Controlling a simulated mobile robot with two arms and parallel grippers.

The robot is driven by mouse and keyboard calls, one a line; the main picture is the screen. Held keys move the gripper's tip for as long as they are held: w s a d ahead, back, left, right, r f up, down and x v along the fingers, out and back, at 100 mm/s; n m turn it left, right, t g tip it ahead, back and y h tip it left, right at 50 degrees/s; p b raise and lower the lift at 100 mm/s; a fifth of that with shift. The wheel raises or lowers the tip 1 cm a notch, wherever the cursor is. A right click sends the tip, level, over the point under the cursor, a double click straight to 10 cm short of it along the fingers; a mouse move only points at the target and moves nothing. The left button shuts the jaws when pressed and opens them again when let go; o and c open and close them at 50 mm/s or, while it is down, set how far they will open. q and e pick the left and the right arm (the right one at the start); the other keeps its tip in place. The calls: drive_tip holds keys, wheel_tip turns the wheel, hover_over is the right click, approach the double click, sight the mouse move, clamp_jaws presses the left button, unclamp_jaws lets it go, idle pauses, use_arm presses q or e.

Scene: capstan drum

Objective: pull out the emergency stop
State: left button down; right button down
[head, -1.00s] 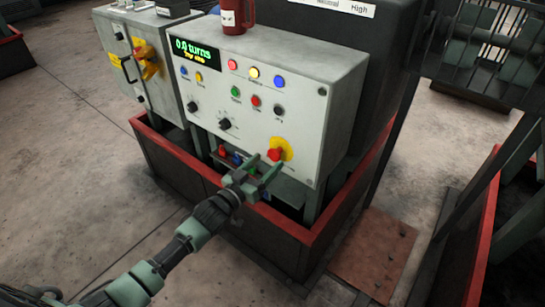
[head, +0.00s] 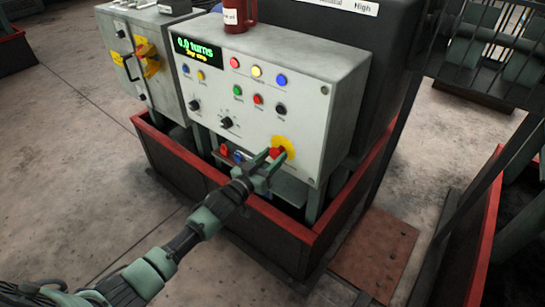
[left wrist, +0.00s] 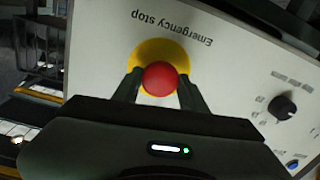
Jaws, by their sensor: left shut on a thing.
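The emergency stop is a red mushroom button (left wrist: 160,79) on a yellow disc (left wrist: 158,53), with the label "Emergency stop" on the panel beside it. In the head view the red button (head: 277,153) sits at the lower right of the grey control panel (head: 310,115), partly hidden by my gripper. My left gripper (head: 272,158) reaches it from the front and below. In the left wrist view its two dark fingers (left wrist: 160,88) stand one on each side of the red button, shut on it. My right gripper is not in view.
The panel carries a display (head: 194,52) reading "0.0 turns", several coloured buttons, and black knobs. A red-rimmed bin wall (head: 270,212) runs below the panel, close under my left arm. Open floor lies at the left.

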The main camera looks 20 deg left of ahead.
use_arm(q)
drive_tip(key=shift+s+a+p, duration=0.2)
drive_tip(key=shift+s+p, duration=0.3)
drive_tip(key=shift+s, duration=0.1)
drive_tip(key=shift+w+f, duration=0.1)
drive_tip(key=c, duration=0.8)
unclamp_jaws()
drive_tip(key=shift+o, duration=0.2)
drive_tip(key=shift+s+a, duration=0.1)
drive_tip(key=shift+s, duration=0.1)
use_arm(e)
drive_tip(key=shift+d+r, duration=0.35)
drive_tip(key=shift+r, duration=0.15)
use_arm(q)
drive_tip(key=v, duration=0.7)
drive_tip(key=shift+s, duration=0.4)
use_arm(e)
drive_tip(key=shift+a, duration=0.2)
use_arm(q)
drive_tip(key=shift+a, duration=0.15)
